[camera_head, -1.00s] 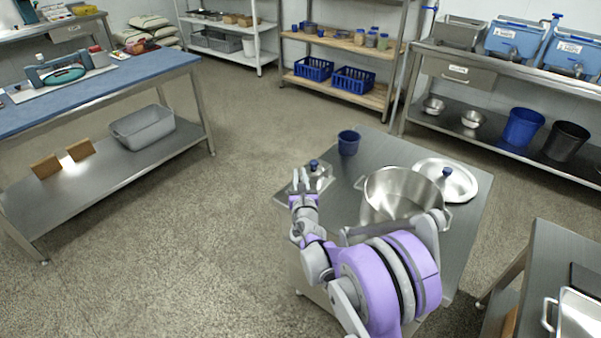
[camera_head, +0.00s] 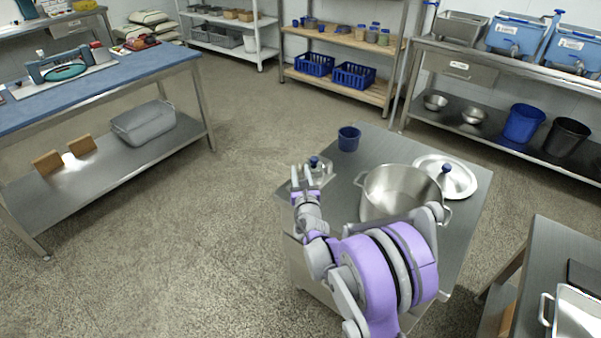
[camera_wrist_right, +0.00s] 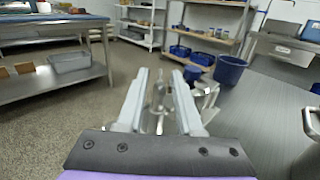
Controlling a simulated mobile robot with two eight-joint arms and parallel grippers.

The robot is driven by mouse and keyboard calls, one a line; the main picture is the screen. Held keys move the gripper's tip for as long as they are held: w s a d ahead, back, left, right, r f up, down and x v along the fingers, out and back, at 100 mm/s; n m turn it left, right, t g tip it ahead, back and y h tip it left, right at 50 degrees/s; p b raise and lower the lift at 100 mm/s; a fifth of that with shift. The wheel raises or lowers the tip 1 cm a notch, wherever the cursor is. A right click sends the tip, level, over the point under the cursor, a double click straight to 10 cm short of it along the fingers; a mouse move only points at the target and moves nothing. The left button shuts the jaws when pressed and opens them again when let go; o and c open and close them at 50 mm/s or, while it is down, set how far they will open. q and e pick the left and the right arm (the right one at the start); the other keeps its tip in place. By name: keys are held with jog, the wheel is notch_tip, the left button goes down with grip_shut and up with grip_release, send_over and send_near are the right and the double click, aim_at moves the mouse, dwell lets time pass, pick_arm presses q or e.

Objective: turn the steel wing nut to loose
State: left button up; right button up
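The steel wing nut (camera_wrist_right: 158,92) shows in the right wrist view as a small upright metal piece between the fingers of my right gripper (camera_wrist_right: 160,78). The fingers are apart, with a gap on each side of the nut; whether either touches it I cannot tell. In the head view my right gripper (camera_head: 301,172) is at the left edge of the steel table, beside a small steel fitting with a blue knob (camera_head: 315,162). The nut itself is too small to make out there. My left gripper is out of view.
My right arm passes close in front of the pot. Open floor (camera_head: 210,230) lies to the left.

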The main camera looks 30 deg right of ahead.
jog(key=v, duration=1)
jog(key=shift+s+a, duration=0.2)
jog(key=shift+s, duration=0.15)
